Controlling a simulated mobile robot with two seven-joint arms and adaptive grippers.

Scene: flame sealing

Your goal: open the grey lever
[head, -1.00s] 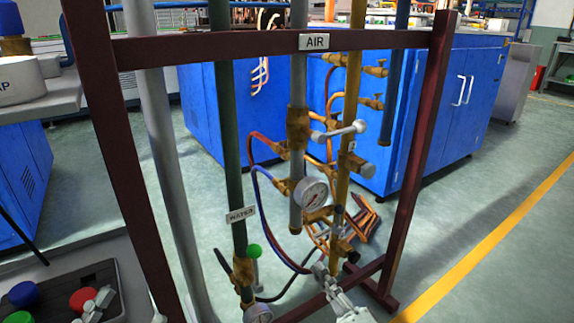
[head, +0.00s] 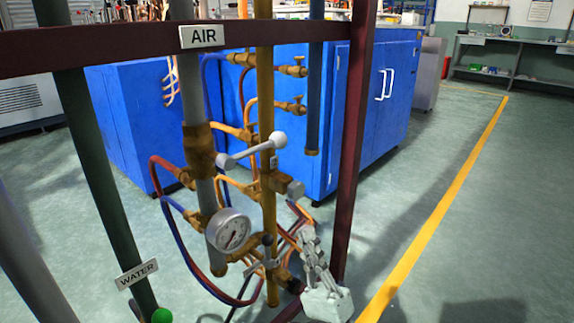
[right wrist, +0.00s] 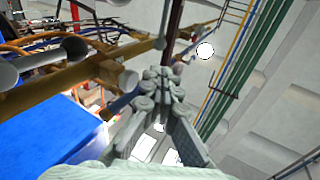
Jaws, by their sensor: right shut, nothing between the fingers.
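The grey lever (head: 252,150) is on the grey air pipe (head: 195,110), in the middle of the head view. It slants up to the right from its hub to a pale round knob. My right gripper (head: 308,238) is shut and empty, below and to the right of the lever and apart from it. Its fingers point up. The shut fingers also fill the middle of the right wrist view (right wrist: 162,82). A grey rod with a round end (right wrist: 62,50) at the left there looks like the lever, but I cannot be sure. My left gripper is out of view.
A pressure gauge (head: 228,230) and a yellow pipe (head: 266,90) with brass valves stand close by. A green water pipe (head: 95,170) is at left. Blue cabinets (head: 385,110) stand behind; the floor at right is clear.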

